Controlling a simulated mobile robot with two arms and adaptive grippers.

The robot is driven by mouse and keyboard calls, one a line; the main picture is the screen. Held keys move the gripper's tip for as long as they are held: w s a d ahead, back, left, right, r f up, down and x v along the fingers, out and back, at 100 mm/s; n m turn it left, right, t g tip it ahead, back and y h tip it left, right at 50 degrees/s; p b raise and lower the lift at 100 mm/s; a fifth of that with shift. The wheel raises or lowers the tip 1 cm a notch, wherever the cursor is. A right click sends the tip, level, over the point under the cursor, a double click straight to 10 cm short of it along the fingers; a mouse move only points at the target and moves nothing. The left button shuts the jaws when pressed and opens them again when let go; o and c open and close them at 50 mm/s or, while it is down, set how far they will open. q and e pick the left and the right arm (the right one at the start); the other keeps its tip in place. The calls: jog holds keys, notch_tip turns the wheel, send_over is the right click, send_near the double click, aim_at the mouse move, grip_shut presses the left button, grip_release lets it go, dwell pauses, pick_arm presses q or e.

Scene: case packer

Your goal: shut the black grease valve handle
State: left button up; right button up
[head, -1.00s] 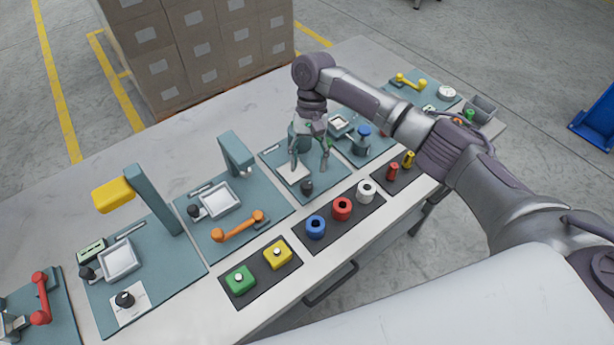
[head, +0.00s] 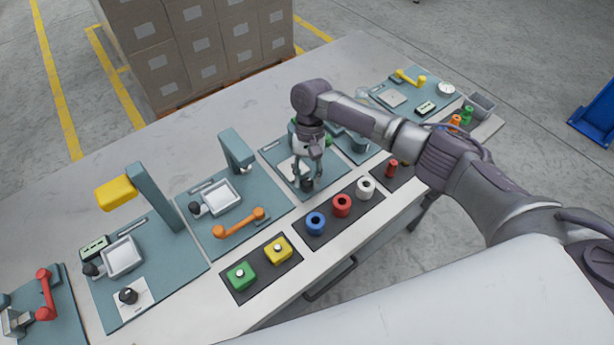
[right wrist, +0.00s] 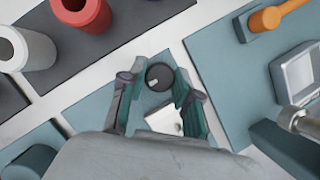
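A round black knob with a light mark, likely the grease valve handle, stands on a teal panel beside a white card; it shows in the head view (head: 307,186) and in the right wrist view (right wrist: 160,76). My right gripper (head: 306,178) is directly over it, fingers pointing down. In the right wrist view the gripper (right wrist: 156,88) is open, with one finger on each side of the knob and gaps visible. I cannot tell the exact height of the fingertips. A similar black knob (head: 128,296) sits on a white card at the left. My left gripper is not in view.
An orange handle (head: 240,223) lies on the panel to the left. A teal post (head: 236,152) rises behind it.

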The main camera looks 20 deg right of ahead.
grip_shut()
jog(key=shift+n, duration=0.3)
jog(key=n+h, duration=0.1)
jog(key=n, duration=0.1)
jog(key=n+h+p, duration=0.1)
jog(key=n, duration=0.1)
jog(key=shift+a+r, duration=0.15)
jog(key=n+h+p, duration=0.1)
jog(key=n, duration=0.1)
jog(key=n+p, duration=0.1)
jog(key=n, duration=0.2)
jog(key=shift+h, duration=0.4)
jog(key=n+t+h+p, duration=0.1)
jog(key=n+p, duration=0.1)
jog(key=n, duration=0.2)
jog(key=shift+a+n, duration=0.15)
jog(key=shift+n, duration=0.15)
jog(key=shift+n+t+h+p, duration=0.65)
jog(key=shift+n+p, duration=0.55)
jog(key=shift+n, duration=0.6)
